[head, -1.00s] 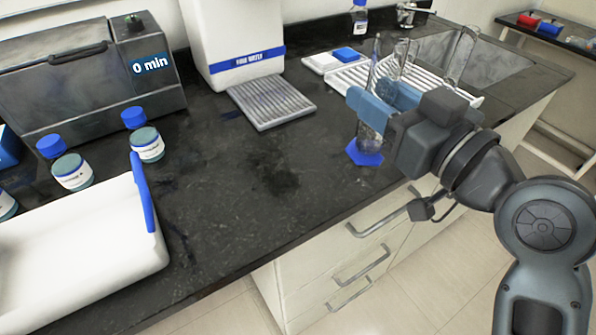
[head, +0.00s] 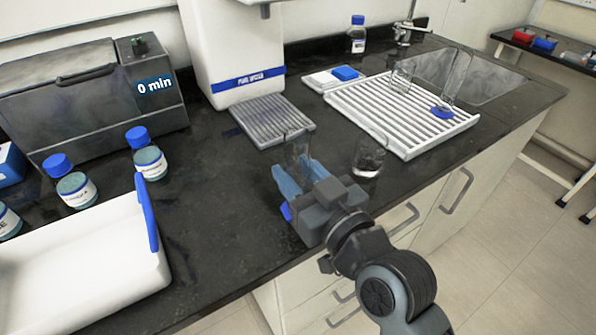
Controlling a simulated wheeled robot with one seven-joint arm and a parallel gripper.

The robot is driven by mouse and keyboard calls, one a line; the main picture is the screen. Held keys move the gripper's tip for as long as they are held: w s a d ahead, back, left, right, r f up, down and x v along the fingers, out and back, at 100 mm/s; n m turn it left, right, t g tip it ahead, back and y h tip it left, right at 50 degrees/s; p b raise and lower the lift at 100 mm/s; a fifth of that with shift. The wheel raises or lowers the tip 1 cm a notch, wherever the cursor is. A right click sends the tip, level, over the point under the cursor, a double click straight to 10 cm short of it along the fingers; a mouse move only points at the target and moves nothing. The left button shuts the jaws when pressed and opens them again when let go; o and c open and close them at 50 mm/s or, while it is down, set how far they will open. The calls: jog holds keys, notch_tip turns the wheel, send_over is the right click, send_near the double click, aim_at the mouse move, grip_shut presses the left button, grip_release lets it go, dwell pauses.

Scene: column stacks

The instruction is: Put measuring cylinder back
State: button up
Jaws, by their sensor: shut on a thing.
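My gripper (head: 292,178) is shut on a clear glass measuring cylinder (head: 297,146) above the front part of the dark counter. The cylinder's top shows just above the blue fingers, and a bit of its blue base shows below them at the left. Its middle is hidden by my gripper. I cannot tell whether the base touches the counter. A second tall clear cylinder (head: 456,78) with a blue base (head: 443,112) stands on the white ribbed drying rack (head: 407,150), to the right.
A glass beaker (head: 368,160) stands on the counter right of my gripper. Another beaker (head: 401,77) is on the rack. The water dispenser (head: 232,45) has a grey drip tray (head: 273,121). A white tray (head: 80,265) and blue-capped bottles (head: 148,162) are left. The sink (head: 470,72) is behind the rack.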

jog(key=shift+f, duration=0.15)
jog(key=o, duration=1.2)
jog(key=shift+r, duration=0.3)
jog(key=shift+b+v, duration=1.25)
jog(key=shift+v, duration=4.8)
jog(key=shift+w+f, duration=0.1)
jog(key=shift+f, duration=0.05)
